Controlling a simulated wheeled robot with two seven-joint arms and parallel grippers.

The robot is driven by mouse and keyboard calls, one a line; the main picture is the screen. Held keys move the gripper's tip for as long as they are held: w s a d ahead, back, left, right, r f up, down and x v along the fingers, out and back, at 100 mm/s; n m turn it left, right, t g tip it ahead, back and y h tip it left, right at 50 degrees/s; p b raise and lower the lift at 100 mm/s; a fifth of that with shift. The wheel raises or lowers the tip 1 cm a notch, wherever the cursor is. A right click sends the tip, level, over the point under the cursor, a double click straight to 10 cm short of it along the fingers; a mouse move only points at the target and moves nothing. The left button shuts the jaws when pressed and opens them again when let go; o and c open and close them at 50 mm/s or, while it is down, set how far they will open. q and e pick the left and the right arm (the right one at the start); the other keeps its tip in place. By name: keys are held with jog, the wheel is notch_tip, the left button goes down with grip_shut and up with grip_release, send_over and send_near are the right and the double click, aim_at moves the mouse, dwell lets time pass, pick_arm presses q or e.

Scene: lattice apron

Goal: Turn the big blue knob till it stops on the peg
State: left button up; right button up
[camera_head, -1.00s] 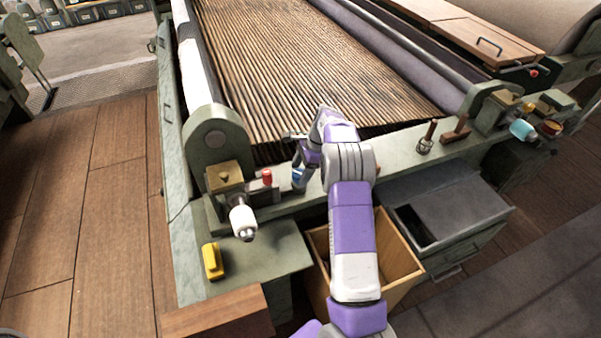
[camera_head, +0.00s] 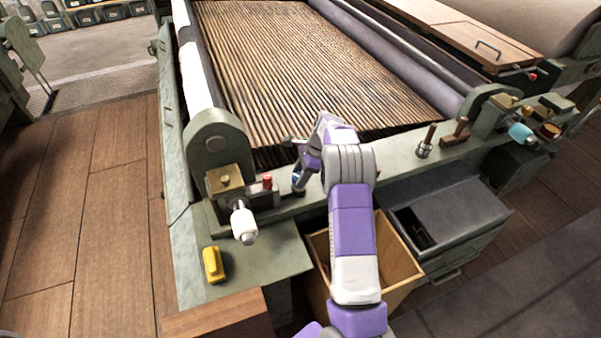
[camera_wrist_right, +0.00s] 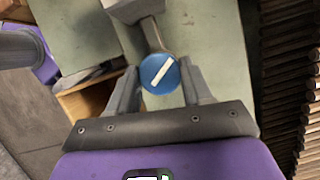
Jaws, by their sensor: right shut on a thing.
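The big blue knob (camera_wrist_right: 158,76), round with a white line across its face, sits between the two fingers of my right gripper (camera_wrist_right: 160,88) in the right wrist view. The right gripper is shut on the knob's sides. The white line slants from lower left to upper right. A grey bar (camera_wrist_right: 153,36) runs from the knob's far edge to a grey block (camera_wrist_right: 133,8). In the head view my right gripper (camera_head: 299,178) hangs over the green front rail and mostly covers the knob. I cannot make out the peg for certain. My left gripper is not in view.
A red-topped button (camera_head: 267,180) and a white-handled crank (camera_head: 243,222) stand left of the gripper. A yellow object (camera_head: 213,265) lies on the lower green shelf. A wooden bin (camera_head: 402,262) and grey drawer box (camera_head: 450,210) sit below the rail. Brown slats stretch behind.

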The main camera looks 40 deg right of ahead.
jog(key=m+p, duration=0.2)
jog(key=shift+s+r+m+t+h+p, duration=0.1)
jog(key=shift+r+m+t+h+p, duration=0.1)
jog(key=shift+m+t+h+p, duration=0.15)
jog(key=shift+f+m+t+h+p, duration=0.15)
jog(key=shift+m+t+h+p, duration=0.25)
jog(key=shift+m+p, duration=0.8)
jog(key=o, duration=1)
jog(key=shift+o, duration=0.2)
jog(key=shift+a, duration=0.1)
jog(key=p+v, duration=0.2)
jog(key=v, duration=0.5)
jog(key=shift+s, duration=0.15)
